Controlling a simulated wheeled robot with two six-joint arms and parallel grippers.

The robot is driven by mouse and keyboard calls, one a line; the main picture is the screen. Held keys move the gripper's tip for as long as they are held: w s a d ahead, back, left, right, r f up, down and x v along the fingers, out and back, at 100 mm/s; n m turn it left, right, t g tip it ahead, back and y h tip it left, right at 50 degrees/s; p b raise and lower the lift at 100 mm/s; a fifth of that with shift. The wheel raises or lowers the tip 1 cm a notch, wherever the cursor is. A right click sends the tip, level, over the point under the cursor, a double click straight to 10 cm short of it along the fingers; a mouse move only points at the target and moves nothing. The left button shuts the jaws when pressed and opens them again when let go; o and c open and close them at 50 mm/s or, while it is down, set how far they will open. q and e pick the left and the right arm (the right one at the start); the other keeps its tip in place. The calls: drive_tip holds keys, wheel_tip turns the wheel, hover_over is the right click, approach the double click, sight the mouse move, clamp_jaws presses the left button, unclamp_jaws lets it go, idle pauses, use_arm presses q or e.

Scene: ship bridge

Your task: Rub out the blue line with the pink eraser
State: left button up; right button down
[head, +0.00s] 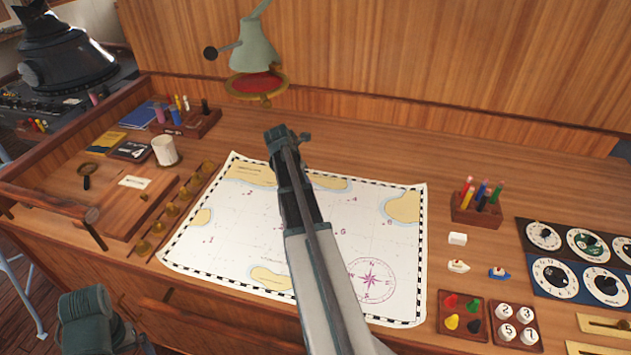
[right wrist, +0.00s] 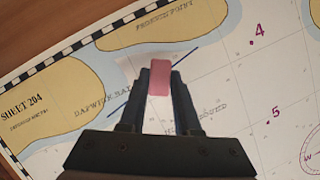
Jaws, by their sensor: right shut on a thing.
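The pink eraser (right wrist: 159,78) is held between the fingertips of my right gripper (right wrist: 158,88) in the right wrist view. It is over the paper chart, beside the printed bay between two tan land areas. The dark blue line (right wrist: 183,60) slants across the chart; part shows right of the eraser and part left of the fingers, with the middle hidden behind them. I cannot tell whether the eraser touches the paper. In the head view my right arm covers the eraser, the gripper and the line. A dark part of my left arm shows at the lower left; its jaws cannot be made out.
The chart (head: 225,240) lies flat on the wooden desk. A pencil holder (head: 476,210), white block (head: 457,239), two small boats and trays of coloured and numbered pieces stand to its right. Brass weights (head: 172,209) line its left side, with a mug (head: 164,150) beyond. A lamp hangs behind.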

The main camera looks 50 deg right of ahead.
drive_tip(key=w+a, duration=0.4)
drive_tip(key=w, duration=0.1)
drive_tip(key=w+a, duration=0.2)
drive_tip(key=w, duration=0.1)
drive_tip(key=shift+a, duration=0.3)
drive_tip(key=s+d, duration=0.3)
drive_tip(key=s, duration=0.1)
drive_tip(key=s+d, duration=0.4)
drive_tip(key=s, duration=0.1)
drive_tip(key=s+d, duration=0.4)
drive_tip(key=shift+s+d, duration=0.1)
drive_tip(key=shift+s, duration=0.2)
drive_tip(key=shift+f+b, duration=0.4)
drive_tip(key=shift+b, duration=0.05)
idle(2.4)
drive_tip(key=shift+w+a, duration=0.85)
drive_tip(key=shift+w, duration=0.15)
drive_tip(key=shift+w+a, duration=0.8)
drive_tip(key=shift+w, duration=0.2)
